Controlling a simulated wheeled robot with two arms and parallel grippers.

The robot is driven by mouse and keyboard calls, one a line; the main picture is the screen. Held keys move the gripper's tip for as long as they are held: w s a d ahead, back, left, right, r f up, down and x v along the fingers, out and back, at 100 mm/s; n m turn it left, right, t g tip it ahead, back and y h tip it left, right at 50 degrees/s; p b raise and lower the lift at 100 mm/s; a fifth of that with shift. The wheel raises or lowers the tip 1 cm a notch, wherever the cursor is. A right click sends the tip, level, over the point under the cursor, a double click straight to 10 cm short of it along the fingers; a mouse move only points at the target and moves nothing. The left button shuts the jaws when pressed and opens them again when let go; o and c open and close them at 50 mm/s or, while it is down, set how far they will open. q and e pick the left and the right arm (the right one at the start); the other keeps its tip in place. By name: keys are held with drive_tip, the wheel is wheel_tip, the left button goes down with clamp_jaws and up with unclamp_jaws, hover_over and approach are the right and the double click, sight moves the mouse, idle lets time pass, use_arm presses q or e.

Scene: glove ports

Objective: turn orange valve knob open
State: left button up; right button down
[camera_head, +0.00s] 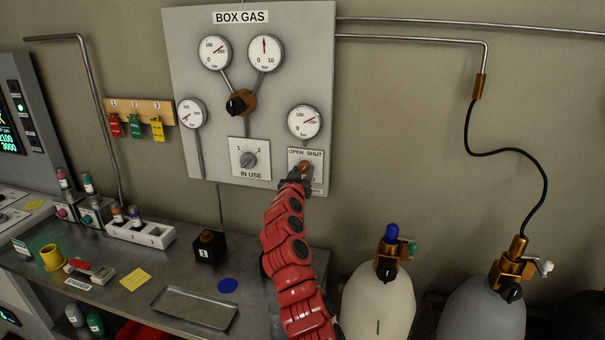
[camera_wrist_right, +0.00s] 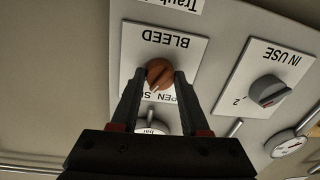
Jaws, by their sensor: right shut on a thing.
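The orange valve knob (camera_head: 305,167) sits on a white plate marked OPEN and SHUT at the lower right of the BOX GAS panel (camera_head: 188,60). My right gripper (camera_head: 296,178) reaches up to it from below and partly covers it. In the right wrist view, upside down, the orange knob (camera_wrist_right: 158,73) is on a plate marked BLEED (camera_wrist_right: 190,45). The two fingers of my right gripper (camera_wrist_right: 157,84) are on either side of it, shut on it. A pale pointer mark shows on the knob's lower edge in that view. My left gripper is not in view.
The IN USE selector knob (camera_head: 249,160) is left of the orange knob, and a round gauge (camera_head: 305,121) is just above it. Below are a bench with a metal tray (camera_head: 195,307) and a black box (camera_head: 208,247). Gas cylinders (camera_head: 377,300) stand at the lower right.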

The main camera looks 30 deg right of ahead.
drive_tip(key=n, duration=0.2)
drive_tip(key=shift+r+n, duration=0.2)
drive_tip(key=shift+n, duration=0.2)
drive_tip(key=n+p, duration=0.1)
drive_tip(key=n, duration=0.2)
drive_tip(key=shift+g, duration=0.4)
drive_tip(key=n+p, duration=0.1)
drive_tip(key=n, duration=0.2)
drive_tip(key=n+p, duration=0.2)
drive_tip(key=n, duration=0.1)
drive_tip(key=shift+w+a+r, duration=0.1)
drive_tip(key=shift+r, duration=0.05)
drive_tip(key=shift+n+g+p, duration=0.3)
drive_tip(key=shift+n+p, duration=0.1)
drive_tip(key=shift+n, duration=0.7)
drive_tip(key=shift+f, duration=0.2)
drive_tip(key=shift+c, duration=2)
unclamp_jaws()
drive_tip(key=shift+h, duration=0.3)
